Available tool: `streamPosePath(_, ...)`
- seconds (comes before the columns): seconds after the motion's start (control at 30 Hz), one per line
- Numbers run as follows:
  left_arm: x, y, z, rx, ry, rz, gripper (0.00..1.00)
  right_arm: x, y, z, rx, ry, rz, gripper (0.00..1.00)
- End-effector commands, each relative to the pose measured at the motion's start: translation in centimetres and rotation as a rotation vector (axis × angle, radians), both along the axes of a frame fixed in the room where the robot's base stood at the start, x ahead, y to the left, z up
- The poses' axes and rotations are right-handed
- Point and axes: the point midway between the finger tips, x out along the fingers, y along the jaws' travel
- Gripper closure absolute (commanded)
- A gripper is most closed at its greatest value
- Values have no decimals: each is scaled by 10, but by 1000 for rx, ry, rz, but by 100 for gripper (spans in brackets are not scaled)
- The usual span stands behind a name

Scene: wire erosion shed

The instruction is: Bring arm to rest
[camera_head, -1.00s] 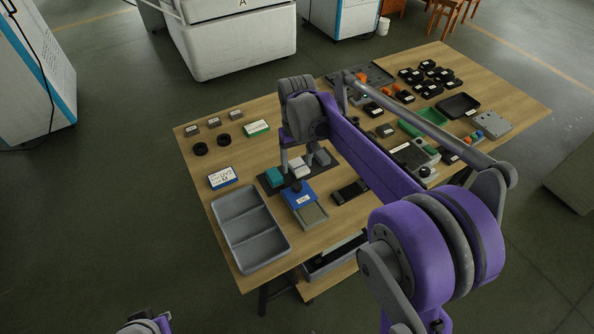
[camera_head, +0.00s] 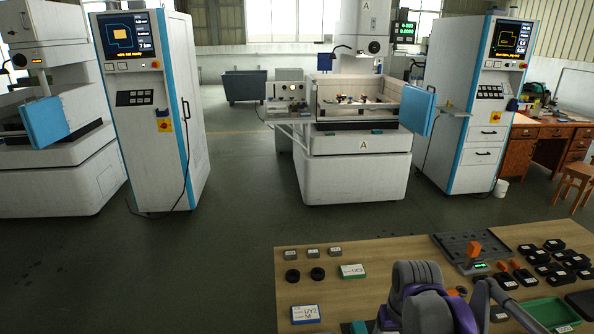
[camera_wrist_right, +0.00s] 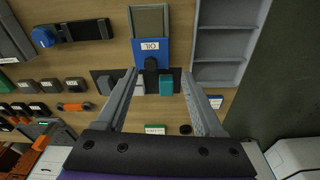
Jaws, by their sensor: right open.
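My right arm (camera_head: 425,300) shows at the bottom of the head view, over the near side of the wooden table (camera_head: 365,290). Its gripper is out of sight there. In the right wrist view my right gripper (camera_wrist_right: 160,72) is open, with its two fingers spread apart and nothing held. It is over the table, and a blue item labelled OIL (camera_wrist_right: 141,56) and a teal block (camera_wrist_right: 166,85) appear between or just beyond the fingers. Whether the fingers touch anything is hard to tell; they look apart from these things. My left gripper is not in view.
A grey divided tray (camera_wrist_right: 219,72) lies beside the OIL item. Black rings (camera_head: 317,273), a white-and-green box (camera_head: 352,271), a card marked UY2 (camera_head: 305,314) and a green tray (camera_head: 548,312) are on the table. Machines (camera_head: 353,165) stand behind; open floor lies between.

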Motion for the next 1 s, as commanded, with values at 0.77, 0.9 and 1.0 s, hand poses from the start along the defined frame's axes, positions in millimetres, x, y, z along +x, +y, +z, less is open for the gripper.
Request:
streamPosePath(0.77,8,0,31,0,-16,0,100,-164,39,-34,-6,-347,57,31)
streamPosePath(0.9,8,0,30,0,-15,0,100,-164,39,-34,-6,-346,57,31)
streamPosePath(1.0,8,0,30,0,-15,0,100,-164,39,-34,-6,-345,57,31)
